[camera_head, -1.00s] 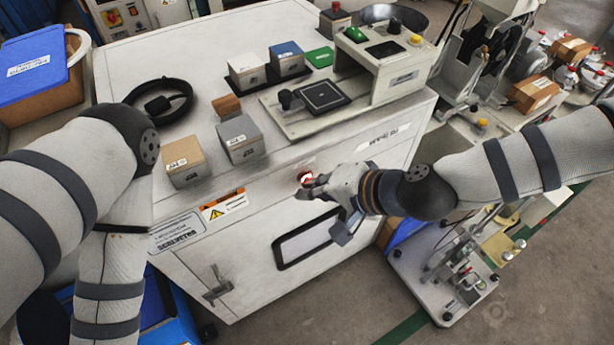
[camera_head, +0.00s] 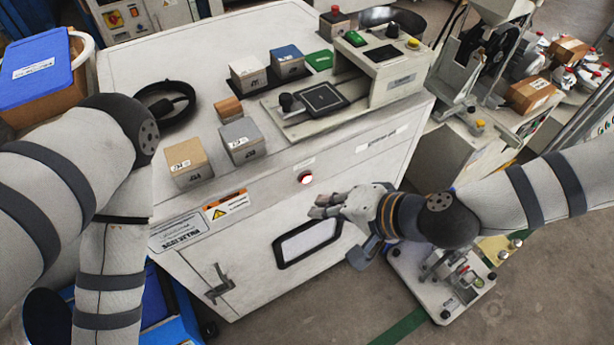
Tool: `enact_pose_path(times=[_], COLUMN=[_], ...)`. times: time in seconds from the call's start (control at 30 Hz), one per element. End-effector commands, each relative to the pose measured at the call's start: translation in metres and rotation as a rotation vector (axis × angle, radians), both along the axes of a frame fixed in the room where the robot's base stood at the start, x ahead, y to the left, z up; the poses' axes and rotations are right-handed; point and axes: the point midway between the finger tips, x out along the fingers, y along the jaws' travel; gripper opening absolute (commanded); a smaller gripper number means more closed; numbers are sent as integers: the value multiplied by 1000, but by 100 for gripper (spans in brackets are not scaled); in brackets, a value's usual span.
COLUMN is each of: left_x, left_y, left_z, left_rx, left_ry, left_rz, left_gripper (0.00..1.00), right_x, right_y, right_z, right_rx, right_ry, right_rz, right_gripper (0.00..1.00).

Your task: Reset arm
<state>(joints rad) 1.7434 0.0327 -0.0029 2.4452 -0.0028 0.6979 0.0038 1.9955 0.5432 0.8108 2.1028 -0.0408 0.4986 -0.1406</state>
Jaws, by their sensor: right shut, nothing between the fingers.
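My right gripper (camera_head: 318,206) is shut and empty. It hangs in front of the white cabinet's front face, below and to the right of a round red button (camera_head: 305,178), and apart from it. My right arm comes in from the right edge. My left arm fills the left side of the view, bent downward; its gripper is not seen. On the cabinet top (camera_head: 215,65) stand a tan block (camera_head: 187,160), a grey block (camera_head: 241,141), a small brown block (camera_head: 228,109), a white block (camera_head: 248,73) and a blue-topped block (camera_head: 287,62).
A testing device (camera_head: 398,75) with a black square plate (camera_head: 320,98) sits on the cabinet's right part. A black cable coil (camera_head: 165,100) lies at left. A blue-lidded box (camera_head: 35,68) stands far left. A small press rig (camera_head: 442,285) stands low at right. Floor is free at bottom right.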

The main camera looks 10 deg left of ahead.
Motion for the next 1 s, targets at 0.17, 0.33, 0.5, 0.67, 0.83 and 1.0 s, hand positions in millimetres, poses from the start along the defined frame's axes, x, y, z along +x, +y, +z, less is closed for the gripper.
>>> enact_pose_path(times=[0.17, 0.33, 0.5, 0.67, 0.83, 1.0], left_x=[5, 5, 5, 5, 15, 33], left_y=[0, 0, 0, 0, 0, 0], left_z=[5, 5, 5, 6, 17, 35], left_rx=[0, 0, 0, -1, 0, -1], left_ry=[-15, -16, -15, -17, -50, -111], left_rz=[0, 0, 0, 2, 3, 4], left_gripper=[0, 0, 0, 0, 0, 0], right_x=[-16, -20, -20, -21, -102, -237], right_y=[-12, -15, -15, -14, -26, -101], right_z=[1, 0, 0, -1, -41, -83], right_rx=[0, 0, 0, -2, -125, -410], right_ry=[-1, -1, 0, 3, 145, 372], right_rz=[-1, -1, 0, 2, 99, 250], right_gripper=[0, 0, 0, 0, 0, 0])
